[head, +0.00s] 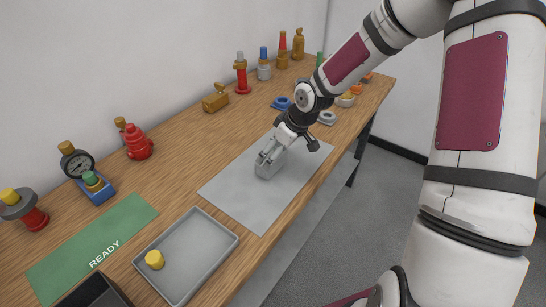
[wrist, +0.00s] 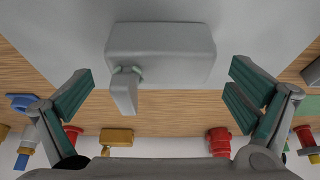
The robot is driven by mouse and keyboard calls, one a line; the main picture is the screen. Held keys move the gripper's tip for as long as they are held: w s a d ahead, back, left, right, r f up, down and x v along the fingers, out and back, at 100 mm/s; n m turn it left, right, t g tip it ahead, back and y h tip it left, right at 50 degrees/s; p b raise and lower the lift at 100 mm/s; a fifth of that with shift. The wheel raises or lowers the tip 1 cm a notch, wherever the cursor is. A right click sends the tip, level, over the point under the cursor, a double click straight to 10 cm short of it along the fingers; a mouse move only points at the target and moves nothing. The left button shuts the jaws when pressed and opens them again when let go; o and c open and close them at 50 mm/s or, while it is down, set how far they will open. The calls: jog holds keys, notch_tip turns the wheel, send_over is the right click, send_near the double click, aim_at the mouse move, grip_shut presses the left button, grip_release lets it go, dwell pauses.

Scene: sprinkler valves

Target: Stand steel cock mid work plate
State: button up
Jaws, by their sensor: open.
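The steel cock (head: 269,168) is a grey block with a small lever, and it rests on the grey work plate (head: 240,190) near its middle. In the wrist view the cock (wrist: 175,55) lies ahead of the fingers, with its lever at the lower left of the body. My gripper (head: 272,153) is open and empty over the cock, and it partly hides the cock in the head view. In the wrist view the fingers of my gripper (wrist: 160,92) are spread wide, apart from the cock on both sides.
A grey tray (head: 225,240) with a yellow cap (head: 154,259) and a green READY mat (head: 130,215) lie to the left. The plate around the cock is bare.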

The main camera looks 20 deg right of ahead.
jog(key=s+d+r+m+h+p, duration=0.15)
jog(key=s+r+m+h, duration=0.3)
jog(key=s+r, duration=1.65)
jog(key=s+a+r+m+t+y, duration=0.1)
jog(key=s+a+r+m, duration=0.1)
jog(key=s+r, duration=0.5)
jog(key=s, duration=0.3)
jog(key=shift+s+a+m+y, duration=0.2)
jog(key=shift+s+m+y, duration=0.15)
